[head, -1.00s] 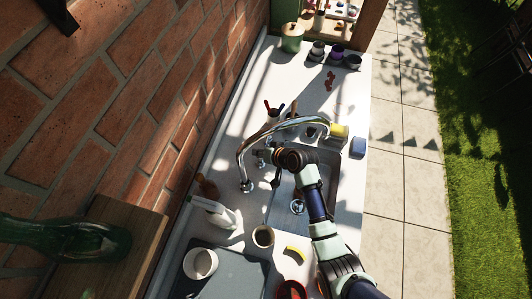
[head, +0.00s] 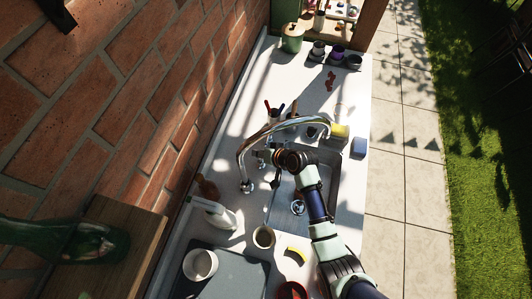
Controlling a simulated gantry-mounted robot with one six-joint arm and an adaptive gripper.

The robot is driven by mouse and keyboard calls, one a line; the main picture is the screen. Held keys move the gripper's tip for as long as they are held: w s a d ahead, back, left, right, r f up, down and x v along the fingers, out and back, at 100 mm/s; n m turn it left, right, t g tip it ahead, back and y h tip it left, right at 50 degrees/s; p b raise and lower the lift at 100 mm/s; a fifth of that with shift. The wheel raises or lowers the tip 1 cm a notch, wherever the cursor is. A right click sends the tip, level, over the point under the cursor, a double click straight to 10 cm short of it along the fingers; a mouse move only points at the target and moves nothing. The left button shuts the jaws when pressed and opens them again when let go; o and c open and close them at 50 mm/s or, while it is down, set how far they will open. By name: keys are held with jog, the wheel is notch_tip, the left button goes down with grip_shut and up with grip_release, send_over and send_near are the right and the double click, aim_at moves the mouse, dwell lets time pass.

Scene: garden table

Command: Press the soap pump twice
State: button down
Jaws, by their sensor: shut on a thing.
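My gripper (head: 276,161) is at the end of the arm, over the left edge of the sink (head: 331,196) and under the curved chrome tap (head: 246,160). It is small and dark here, and my wrist partly covers it. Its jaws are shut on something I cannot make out. A brown bottle (head: 207,188), possibly the soap pump, stands by the brick wall, left of and nearer than the gripper and apart from it. Its top is not clear. A white bottle (head: 218,214) stands just in front of it.
A brown-filled cup (head: 263,237), a white mug (head: 200,264) and a yellow curved piece (head: 296,254) are nearer. Jars (head: 336,53) stand at the far end.

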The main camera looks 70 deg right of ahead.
jog(key=shift+s+a+f, duration=0.15)
jog(key=shift+f, duration=0.2)
jog(key=shift+s+a+f, duration=0.15)
jog(key=shift+f, duration=0.2)
jog(key=shift+s+r+p, duration=0.1)
jog(key=shift+r+p, duration=0.35)
jog(key=shift+p, duration=0.05)
jog(key=shift+s+a+r+p, duration=0.15)
jog(key=shift+r+p, duration=0.25)
jog(key=shift+s+a+r+p, duration=0.15)
jog(key=shift+r+p, duration=0.2)
notch_tip(320, 180, up, 6)
jog(key=p, duration=0.6)
jog(key=shift+d+r, duration=0.15)
